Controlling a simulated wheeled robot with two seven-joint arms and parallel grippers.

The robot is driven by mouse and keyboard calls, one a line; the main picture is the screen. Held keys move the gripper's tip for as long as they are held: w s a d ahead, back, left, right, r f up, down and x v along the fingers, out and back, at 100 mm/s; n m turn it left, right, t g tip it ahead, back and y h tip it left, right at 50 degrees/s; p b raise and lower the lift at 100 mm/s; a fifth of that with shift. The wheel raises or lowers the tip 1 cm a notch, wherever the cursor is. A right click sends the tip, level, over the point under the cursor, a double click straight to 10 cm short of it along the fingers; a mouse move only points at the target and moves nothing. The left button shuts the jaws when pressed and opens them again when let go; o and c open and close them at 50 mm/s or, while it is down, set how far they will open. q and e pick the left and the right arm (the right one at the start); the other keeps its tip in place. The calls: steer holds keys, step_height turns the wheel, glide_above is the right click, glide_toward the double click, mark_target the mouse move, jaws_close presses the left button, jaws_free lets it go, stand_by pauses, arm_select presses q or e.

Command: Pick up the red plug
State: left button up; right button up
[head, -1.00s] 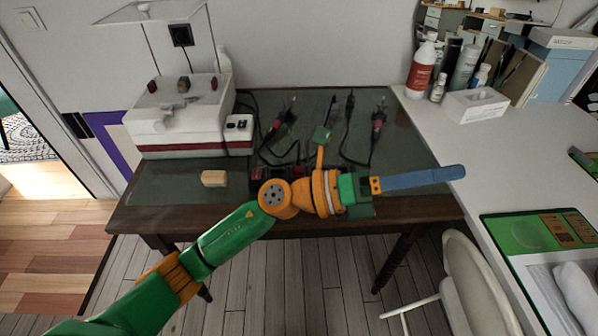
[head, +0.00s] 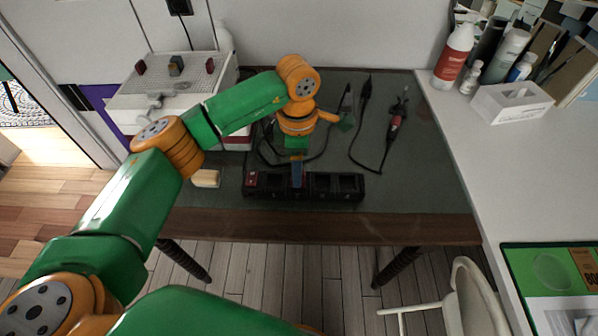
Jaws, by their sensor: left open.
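A dark power strip (head: 335,187) lies near the front of the green-topped table. A small red piece (head: 251,180) shows at its left end; I cannot tell whether it is the red plug or a switch. My left gripper (head: 297,184) points down over the strip, to the right of that red piece. Its blue fingers are open but overlap in this view. They cover part of the strip, so anything between or behind them is hidden. I cannot tell whether they touch the strip. My right gripper is out of view.
A white box with knobs (head: 190,72) stands at the back left. A tan block (head: 206,178) lies left of the strip. A red-handled tool (head: 396,122) and black cables lie behind. A white desk (head: 490,165) borders the table's right side. The table's front right is clear.

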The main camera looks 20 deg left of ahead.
arm_select(q)
steer(key=shift+w+f, duration=0.1)
steer(key=shift+f, duration=0.55)
steer(key=shift+w+f, duration=0.25)
steer(key=shift+f, duration=0.1)
steer(key=shift+s+r, duration=0.1)
jaws_close()
stand_by(0.5)
